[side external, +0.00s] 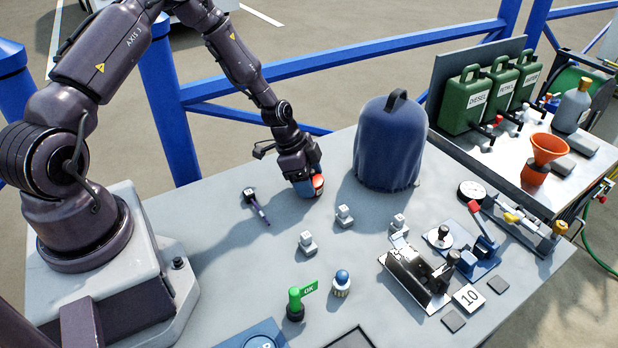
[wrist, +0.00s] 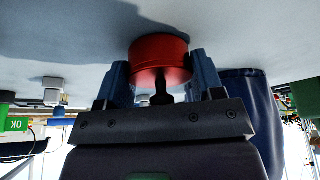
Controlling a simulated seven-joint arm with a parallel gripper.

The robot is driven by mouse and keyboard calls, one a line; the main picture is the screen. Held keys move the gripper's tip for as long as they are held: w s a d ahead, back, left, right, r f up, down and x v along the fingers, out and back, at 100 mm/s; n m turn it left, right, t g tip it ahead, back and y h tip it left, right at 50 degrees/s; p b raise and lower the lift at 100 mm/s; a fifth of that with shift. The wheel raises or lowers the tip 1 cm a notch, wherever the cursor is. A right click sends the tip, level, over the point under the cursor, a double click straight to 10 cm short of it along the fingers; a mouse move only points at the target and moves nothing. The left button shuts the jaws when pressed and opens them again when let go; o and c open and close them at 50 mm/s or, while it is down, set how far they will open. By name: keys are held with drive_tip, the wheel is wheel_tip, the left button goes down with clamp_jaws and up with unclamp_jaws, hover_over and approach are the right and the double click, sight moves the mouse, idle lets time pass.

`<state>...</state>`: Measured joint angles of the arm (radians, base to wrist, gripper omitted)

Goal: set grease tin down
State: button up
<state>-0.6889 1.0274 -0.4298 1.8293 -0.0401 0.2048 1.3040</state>
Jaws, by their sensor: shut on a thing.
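The grease tin (wrist: 158,58) is a red round tin, held between the two blue fingers of my gripper (wrist: 162,85) in the wrist view. In the side view the red tin (side external: 318,183) shows at the fingertips of my gripper (side external: 308,188), low over the grey table (side external: 220,240) near its back edge. My gripper is shut on the tin. Whether the tin's underside touches the table is hard to tell. The far side of the tin is hidden by the fingers.
A blue covered object (side external: 390,145) stands close to the right. Small grey blocks (side external: 344,217) stand in front. A green OK marker (side external: 296,303) and a metal fixture (side external: 415,278) are nearer the front edge.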

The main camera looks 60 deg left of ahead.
drive_tip(key=shift+f, duration=0.1)
drive_tip(key=o, duration=1.4)
drive_tip(key=s+r+n+y, duration=0.1)
drive_tip(key=s+r, duration=0.2)
drive_tip(key=r, duration=0.7)
drive_tip(key=s+r+n+y, duration=0.15)
drive_tip(key=s+r, duration=0.25)
drive_tip(key=r, duration=0.7)
drive_tip(key=s+d+r+n, duration=0.2)
drive_tip(key=s+r, duration=0.2)
drive_tip(key=s, duration=0.1)
drive_tip(key=s+d+r+n+t, duration=0.1)
drive_tip(key=s+d+r+n, duration=0.1)
drive_tip(key=s+r, duration=0.3)
drive_tip(key=s+d+r+n+t, duration=0.1)
drive_tip(key=s+d+r+n, duration=0.1)
drive_tip(key=s+d+r, duration=0.2)
drive_tip(key=shift+s+d+r+n+y, duration=0.15)
drive_tip(key=shift+s+n+y, duration=0.1)
drive_tip(key=shift+s+y, duration=0.15)
